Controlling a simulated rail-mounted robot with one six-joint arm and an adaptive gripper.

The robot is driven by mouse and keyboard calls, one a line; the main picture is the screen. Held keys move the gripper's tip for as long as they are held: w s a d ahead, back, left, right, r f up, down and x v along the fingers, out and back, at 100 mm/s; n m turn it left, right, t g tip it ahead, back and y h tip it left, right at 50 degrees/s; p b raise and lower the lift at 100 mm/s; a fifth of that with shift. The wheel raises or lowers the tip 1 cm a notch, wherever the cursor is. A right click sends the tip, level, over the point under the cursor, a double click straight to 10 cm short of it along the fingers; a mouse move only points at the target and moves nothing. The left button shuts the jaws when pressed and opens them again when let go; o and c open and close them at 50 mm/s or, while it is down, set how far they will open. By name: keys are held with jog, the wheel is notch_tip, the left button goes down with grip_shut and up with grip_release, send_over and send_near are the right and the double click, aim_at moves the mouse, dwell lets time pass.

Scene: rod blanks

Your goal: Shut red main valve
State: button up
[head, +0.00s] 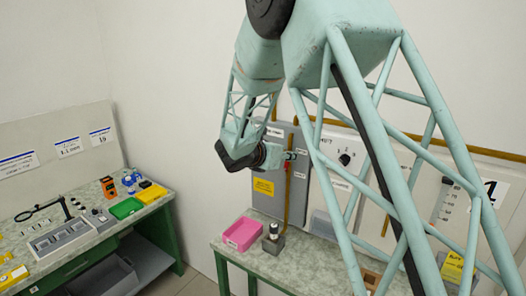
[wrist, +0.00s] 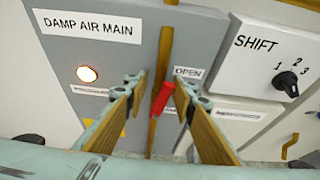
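The red valve lever (wrist: 161,98) sits on a vertical brown pipe (wrist: 163,50) in front of a grey panel (wrist: 110,57) labelled DAMP AIR MAIN. The lever runs roughly along the pipe, slightly tilted, below and left of the OPEN label (wrist: 187,72). My gripper (wrist: 159,85) is open, with one finger on each side of the lever and a gap visible on both sides. Whether the fingertips reach as deep as the lever is hard to tell. In the head view my gripper (head: 292,155) is at the panel, and the lever is mostly hidden there.
A lit lamp (wrist: 87,74) is on the panel's left. A SHIFT box with a black knob (wrist: 287,82) stands to the right. Below are a pink bin (head: 243,233) and a dark-topped container (head: 273,233) on a bench. A cluttered workbench (head: 75,265) is at left.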

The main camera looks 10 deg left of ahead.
jog(key=shift+s+a+r, duration=0.1)
jog(key=shift+s+a, duration=0.1)
jog(key=b+v, duration=0.1)
jog(key=v, duration=1.2)
jog(key=shift+s, duration=0.2)
jog(key=shift+c, duration=0.3)
